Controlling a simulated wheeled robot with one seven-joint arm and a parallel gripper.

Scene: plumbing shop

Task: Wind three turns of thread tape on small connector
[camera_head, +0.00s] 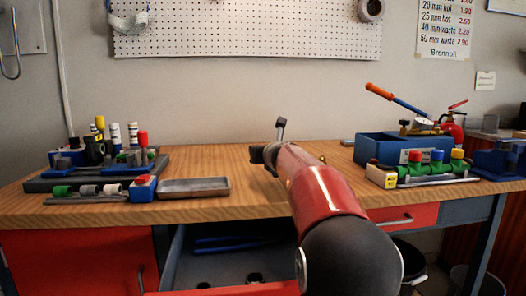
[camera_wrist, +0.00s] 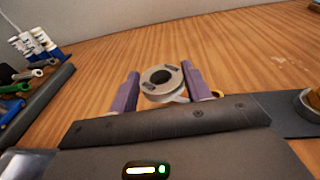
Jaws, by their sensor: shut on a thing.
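My gripper (camera_wrist: 160,72) shows in the wrist view with its two purple fingers on either side of a grey ring-shaped piece (camera_wrist: 152,92) with a dark round hole. It is shut on this piece; I cannot tell whether it is the tape roll or the small connector. In the head view my gripper (camera_head: 266,154) is over the middle of the wooden bench, and the arm hides much of it. A short grey upright part (camera_head: 281,125) stands by its end. A small brass-coloured piece (camera_wrist: 218,94) shows beside the right finger. No tape winding is discernible.
On the bench (camera_head: 230,203), a dark rack (camera_head: 68,183) with fittings and bottles is at left, beside a shallow grey tray (camera_head: 195,187). A blue box (camera_head: 378,148) and coloured valves are at right. An open drawer (camera_head: 190,262) is below. The back middle is clear.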

